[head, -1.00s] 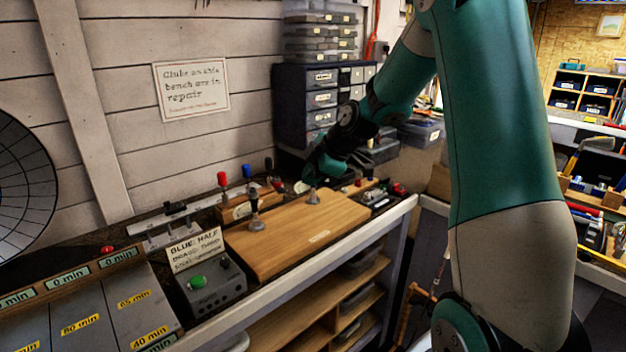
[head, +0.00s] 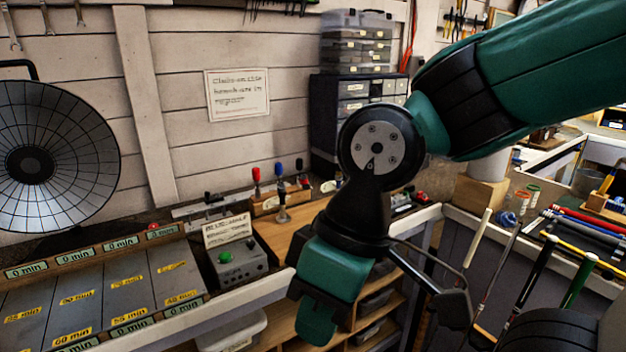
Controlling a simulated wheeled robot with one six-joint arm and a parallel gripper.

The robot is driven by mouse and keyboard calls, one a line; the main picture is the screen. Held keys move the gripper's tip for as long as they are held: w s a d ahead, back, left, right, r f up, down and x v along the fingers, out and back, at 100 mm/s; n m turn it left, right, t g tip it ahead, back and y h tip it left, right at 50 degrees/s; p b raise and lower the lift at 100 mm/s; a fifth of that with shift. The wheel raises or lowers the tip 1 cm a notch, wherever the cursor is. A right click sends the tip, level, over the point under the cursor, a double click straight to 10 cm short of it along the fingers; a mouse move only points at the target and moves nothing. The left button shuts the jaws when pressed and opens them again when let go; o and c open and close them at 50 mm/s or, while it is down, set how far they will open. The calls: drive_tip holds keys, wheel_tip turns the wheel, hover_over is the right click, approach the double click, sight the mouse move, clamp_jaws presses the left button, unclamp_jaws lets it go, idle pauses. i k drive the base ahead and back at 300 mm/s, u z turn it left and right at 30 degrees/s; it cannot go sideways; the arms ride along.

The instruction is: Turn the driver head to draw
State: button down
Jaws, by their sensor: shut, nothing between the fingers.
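My gripper (head: 317,322) hangs from the black wrist in front of the bench's front edge, pointing down. It looks shut and empty, though its fingertips are hard to make out. Several golf clubs stand at the lower right, one with a white grip (head: 479,232), one with a black grip (head: 542,262) and one with a green grip (head: 579,278). They are to the right of my gripper and apart from it. I cannot pick out the driver head or its draw setting; my arm covers part of this area.
A wooden board (head: 277,232) lies on the bench behind my wrist, with red, blue and black-handled tools at its back. A grey box with a green button (head: 225,257) stands left of it. Labelled grey lanes (head: 75,300) fill the left.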

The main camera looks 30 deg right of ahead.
sight(282, 192)
drive_tip(key=u, duration=0.8)
drive_tip(key=i, duration=0.85)
drive_tip(key=z, duration=0.4)
drive_tip(key=i, duration=0.6)
drive_tip(key=z, duration=0.45)
